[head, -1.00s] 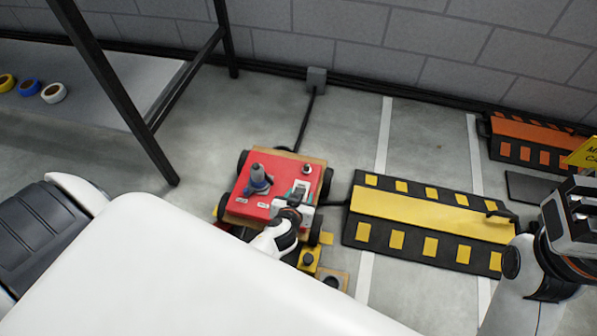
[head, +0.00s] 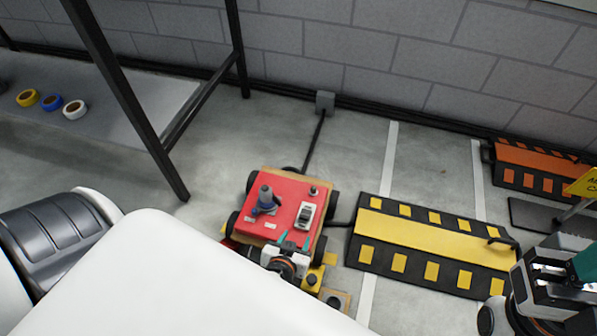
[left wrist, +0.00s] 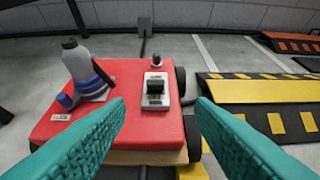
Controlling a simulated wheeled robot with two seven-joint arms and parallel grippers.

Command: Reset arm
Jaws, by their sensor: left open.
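The red-topped truck (head: 283,190) stands on the floor in the middle of the head view. On its top are a grey device with a blue clamp (head: 267,200), a white switch box (head: 305,214) and a small knob (head: 313,191). My left gripper (head: 294,240) is at the truck's near edge with its teal fingers apart. In the left wrist view its open fingers (left wrist: 160,130) frame the truck's red top (left wrist: 135,125), with nothing between them. The white switch box (left wrist: 155,92) lies just beyond. My right gripper is partly in view at the right edge, its fingertips cut off.
A yellow and black cable ramp (head: 430,240) lies right of the truck, with an orange one (head: 535,165) behind it. Tape rolls (head: 51,103) lie on a shelf at left behind a black post (head: 130,95). Floor behind the truck is clear except for a cable.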

